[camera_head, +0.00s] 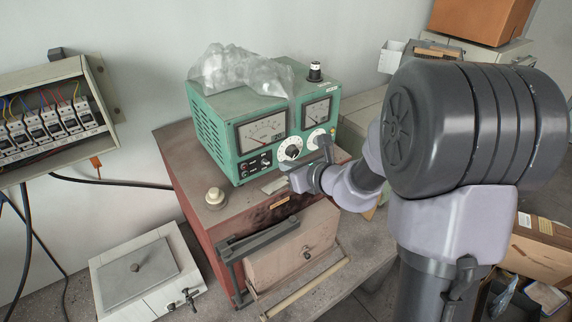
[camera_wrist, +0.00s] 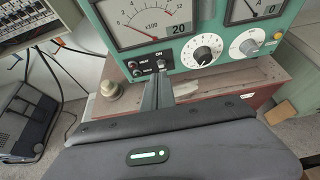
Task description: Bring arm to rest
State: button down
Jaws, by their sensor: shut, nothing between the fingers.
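My gripper (camera_wrist: 158,92) is shut and empty. In the wrist view its fingers point at the lower front of the green meter unit (camera_wrist: 215,22), beside the switches; whether they touch it I cannot tell. In the head view my arm reaches in from the right, and the gripper (camera_head: 322,148) is in front of the lower right part of the green meter unit (camera_head: 212,133). The unit has two dials and a white-ringed knob (camera_head: 291,149). It stands on a worn red-brown box (camera_head: 190,175).
A crumpled clear plastic bag (camera_head: 232,72) lies on the unit. A breaker box (camera_head: 50,125) with cables is on the left wall. A pale lidded box (camera_head: 140,268) is at lower left. Cardboard boxes (camera_head: 540,245) stand at lower right, and an orange-brown box (camera_head: 480,18) is at upper right.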

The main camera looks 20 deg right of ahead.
jog(key=s+a+f+n+g+y+b, duration=0.25)
jog(key=s+a+f+n+b, duration=0.55)
jog(key=b, duration=0.5)
jog(key=s+a+f+n+g+y+b, duration=0.1)
jog(key=s+a+f+n+g+b, duration=0.2)
jog(key=s+a+f+n+b, duration=0.65)
jog(key=s+d+f+n+h+b, duration=0.2)
jog(key=s+d+f+n+b, duration=0.3)
jog(key=s+f+b, duration=0.2)
jog(key=s+d+f+n+h+b, duration=0.3)
jog(key=s+d+f+n+b, duration=0.2)
jog(key=f+b, duration=0.3)
jog(key=s+g+b, duration=0.1)
jog(key=b, duration=0.2)
jog(key=shift+s+f+h, duration=0.3)
jog(key=shift+s+h, duration=0.05)
jog(key=shift+s, duration=0.05)
